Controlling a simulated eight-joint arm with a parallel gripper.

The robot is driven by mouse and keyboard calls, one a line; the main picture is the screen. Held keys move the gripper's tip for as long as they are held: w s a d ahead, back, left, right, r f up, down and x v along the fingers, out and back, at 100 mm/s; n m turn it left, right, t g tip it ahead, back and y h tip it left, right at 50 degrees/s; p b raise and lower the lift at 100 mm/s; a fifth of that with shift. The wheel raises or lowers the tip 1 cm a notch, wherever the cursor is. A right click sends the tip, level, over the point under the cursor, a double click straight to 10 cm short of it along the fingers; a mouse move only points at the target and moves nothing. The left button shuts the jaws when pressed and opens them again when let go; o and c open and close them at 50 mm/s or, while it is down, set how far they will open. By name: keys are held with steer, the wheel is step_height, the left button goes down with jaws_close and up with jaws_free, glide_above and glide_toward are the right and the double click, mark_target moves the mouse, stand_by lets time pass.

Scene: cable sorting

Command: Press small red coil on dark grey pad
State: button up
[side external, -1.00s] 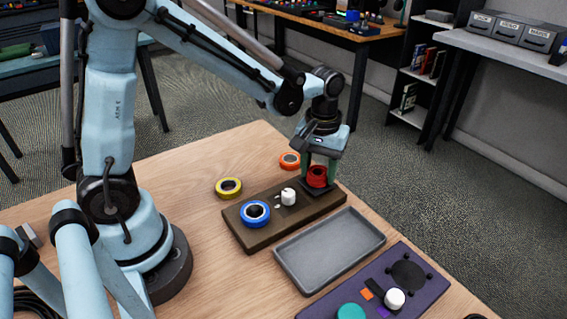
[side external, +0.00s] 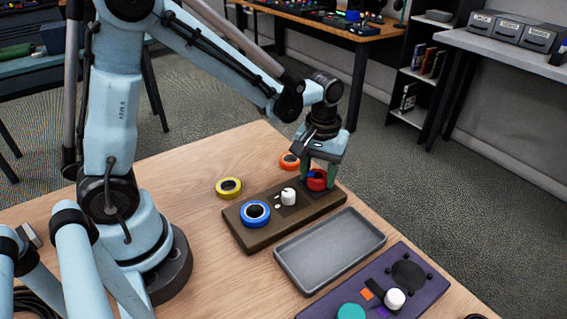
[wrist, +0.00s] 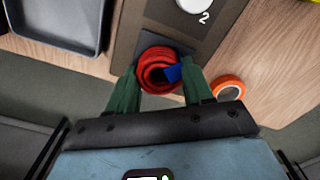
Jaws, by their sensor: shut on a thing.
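The small red coil (side external: 317,181) with a blue tag sits at the far right end of the brown board (side external: 250,239). My gripper (side external: 318,178) is shut on it from above, a green finger on each side. In the wrist view the red coil (wrist: 158,62) lies between the green fingers, over the dark grey pad (wrist: 190,45). The coil looks low against the pad. Its underside is hidden, so I cannot tell how firmly it touches. The coil and fingers cover most of the pad.
A blue coil (side external: 255,213) and a white knob (side external: 288,197) are on the same board. Yellow (side external: 229,187) and orange (side external: 289,160) coils lie on the table behind. An empty grey tray (side external: 330,248) and a purple panel (side external: 433,284) are in front.

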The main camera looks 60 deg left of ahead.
steer(key=shift+r, duration=3)
